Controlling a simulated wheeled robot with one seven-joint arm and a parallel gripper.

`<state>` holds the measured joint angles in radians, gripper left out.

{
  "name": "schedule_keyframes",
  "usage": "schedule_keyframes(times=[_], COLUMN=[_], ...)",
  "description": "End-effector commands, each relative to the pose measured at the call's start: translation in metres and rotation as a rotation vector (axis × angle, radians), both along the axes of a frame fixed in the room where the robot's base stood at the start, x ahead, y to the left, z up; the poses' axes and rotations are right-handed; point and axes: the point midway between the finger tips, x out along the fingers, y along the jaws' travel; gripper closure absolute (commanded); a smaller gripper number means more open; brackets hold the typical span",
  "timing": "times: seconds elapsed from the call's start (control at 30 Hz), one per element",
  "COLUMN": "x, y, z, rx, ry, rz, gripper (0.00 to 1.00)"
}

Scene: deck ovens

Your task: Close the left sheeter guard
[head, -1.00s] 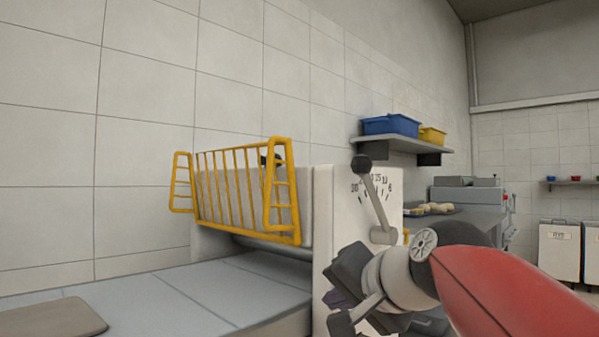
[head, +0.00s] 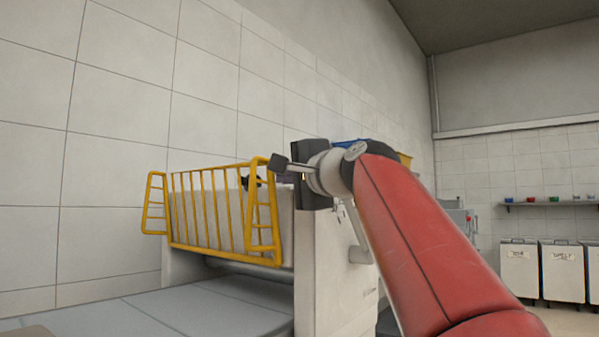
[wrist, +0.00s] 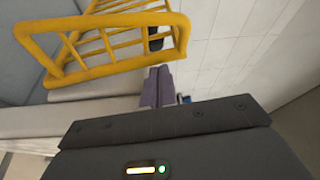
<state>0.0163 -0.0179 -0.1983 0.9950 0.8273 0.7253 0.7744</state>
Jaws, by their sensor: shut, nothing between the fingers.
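The left sheeter guard (head: 222,212), a yellow barred cage with side frames, stands raised over the left side of the white sheeter (head: 330,260). It shows large across the top of the wrist view (wrist: 105,45). My gripper (wrist: 158,72) is shut and empty, its purple fingers together. In the wrist view the fingertips lie just below the guard's near side frame, with no clear contact. In the head view the dark gripper body is beside the guard's right end, above the sheeter head, and the fingers are mostly hidden.
The grey belt table (head: 200,312) extends left below the guard. A tiled wall (head: 110,130) rises behind the sheeter. My arm hides most of the shelf with the blue bin (head: 345,143). White bins (head: 560,270) stand far right.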

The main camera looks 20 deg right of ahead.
Motion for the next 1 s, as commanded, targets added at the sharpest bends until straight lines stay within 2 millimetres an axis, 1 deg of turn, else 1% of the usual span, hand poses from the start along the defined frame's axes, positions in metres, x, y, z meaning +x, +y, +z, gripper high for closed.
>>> schedule_keyframes(times=[0.03,0.1,0.3,0.73,0.87,1.0], x=[0.007,0.014,0.022,0.020,0.016,0.008], y=[0.002,0.004,0.006,0.008,0.014,0.025], z=[0.001,0.002,0.001,0.000,-0.002,-0.007], rx=[-0.001,-0.001,-0.001,-0.012,-0.041,-0.102], ry=[0.001,0.001,0.000,-0.008,-0.031,-0.076], rz=[0.000,-0.001,-0.001,0.000,0.000,0.003], gripper=[1.00,1.00,1.00,1.00,1.00,1.00])
